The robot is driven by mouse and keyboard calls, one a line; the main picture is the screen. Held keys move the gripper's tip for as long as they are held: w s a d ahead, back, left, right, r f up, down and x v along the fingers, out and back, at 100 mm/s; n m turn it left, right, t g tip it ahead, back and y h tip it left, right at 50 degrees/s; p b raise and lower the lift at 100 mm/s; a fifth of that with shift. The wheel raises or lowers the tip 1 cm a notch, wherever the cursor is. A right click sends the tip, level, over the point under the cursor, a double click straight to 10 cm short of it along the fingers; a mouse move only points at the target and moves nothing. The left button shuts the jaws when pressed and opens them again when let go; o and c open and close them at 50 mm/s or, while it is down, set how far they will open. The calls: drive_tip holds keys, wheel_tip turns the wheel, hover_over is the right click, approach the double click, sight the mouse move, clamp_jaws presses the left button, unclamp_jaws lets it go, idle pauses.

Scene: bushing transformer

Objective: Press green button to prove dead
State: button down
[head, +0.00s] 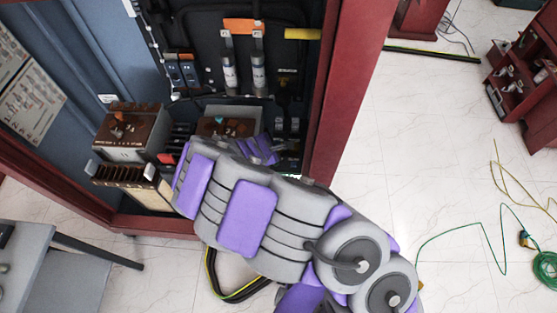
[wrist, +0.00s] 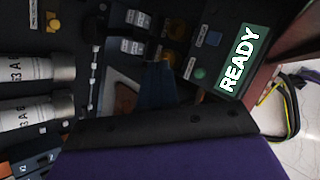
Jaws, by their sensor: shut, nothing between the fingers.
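In the wrist view, a dark panel carries a screen (wrist: 243,60) reading READY in white on green. A small green button (wrist: 200,73) sits beside the screen, near its lower left corner. My gripper (wrist: 155,80) shows as dark bluish fingers, shut and empty, pointing at the panel left of the green button. I cannot tell whether the fingertips touch the panel. In the head view, my arm reaches into the red-framed cabinet (head: 348,95) and hides the panel and most of the gripper.
Two cylindrical fuses (head: 258,72) hang on the cabinet's back wall; they also show in the wrist view (wrist: 38,68). A brown-topped transformer unit (head: 128,132) stands left of my arm. A grey table (head: 25,250) is at lower left. Green cable (head: 470,226) lies on the floor at right.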

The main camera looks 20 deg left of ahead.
sight(275, 165)
drive_tip(key=f+b, duration=0.2)
drive_tip(key=f, duration=0.1)
drive_tip(key=f+b, duration=0.2)
drive_tip(key=f, duration=0.1)
drive_tip(key=a+f+b, duration=0.1)
drive_tip(key=f+b, duration=0.2)
drive_tip(key=shift+d+r, duration=0.15)
drive_tip(key=shift+d, duration=0.6)
drive_tip(key=shift+a, duration=0.55)
drive_tip(key=shift+d, duration=0.45)
drive_tip(key=shift+a, duration=0.35)
drive_tip(key=shift+d, duration=0.25)
